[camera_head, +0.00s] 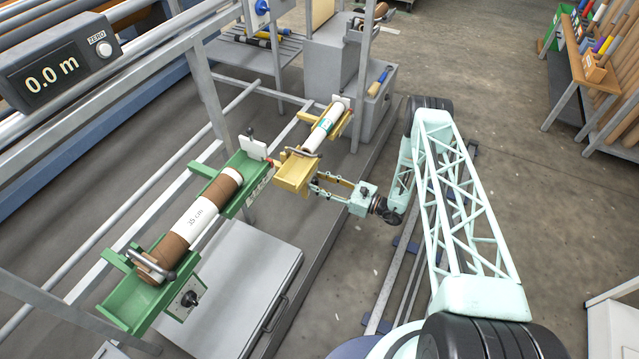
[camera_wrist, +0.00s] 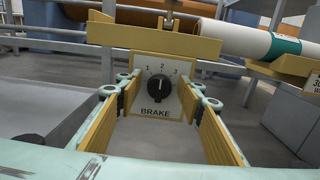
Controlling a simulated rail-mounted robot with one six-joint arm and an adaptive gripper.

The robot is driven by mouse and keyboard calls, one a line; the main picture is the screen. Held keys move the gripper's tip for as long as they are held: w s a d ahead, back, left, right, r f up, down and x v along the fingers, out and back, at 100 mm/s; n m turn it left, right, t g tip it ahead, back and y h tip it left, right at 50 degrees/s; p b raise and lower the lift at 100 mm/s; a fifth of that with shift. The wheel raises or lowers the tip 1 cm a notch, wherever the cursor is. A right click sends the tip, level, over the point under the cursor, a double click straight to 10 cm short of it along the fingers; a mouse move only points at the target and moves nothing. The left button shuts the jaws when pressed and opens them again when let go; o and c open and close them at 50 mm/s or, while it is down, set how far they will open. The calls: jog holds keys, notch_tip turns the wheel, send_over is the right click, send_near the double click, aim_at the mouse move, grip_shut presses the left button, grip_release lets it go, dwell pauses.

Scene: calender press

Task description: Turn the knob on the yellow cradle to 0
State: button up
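The yellow cradle (camera_head: 294,178) is in the middle of the head view, holding a white roll with a teal band (camera_head: 325,124). In the wrist view the cradle (camera_wrist: 140,38) crosses the top. Below it hangs a pale plate marked BRAKE (camera_wrist: 154,113) with a black knob (camera_wrist: 159,89). Numbers 1, 2 and 3 show above the knob; I cannot make out a 0. The knob's pointer seems to face up, near 2. My gripper (camera_head: 317,185) is open, its yellow-padded fingers (camera_wrist: 161,96) either side of the plate. The knob is between and beyond them, apparently untouched.
A green cradle (camera_head: 128,302) with a brown roll (camera_head: 165,249) stands at left, with its own black knob (camera_head: 188,298). A grey cabinet (camera_head: 238,280) lies below. A display (camera_head: 55,70) reads 0.0 m. Open floor lies to the right.

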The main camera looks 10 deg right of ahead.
jog(key=c, duration=0.7)
jog(key=shift+n, duration=0.4)
jog(key=n, duration=1.1)
jog(key=shift+s+a+f, duration=0.25)
jog(key=shift+s, duration=0.05)
jog(key=shift+f+n, duration=0.15)
jog(key=shift+n, duration=1.85)
jog(key=o, duration=0.8)
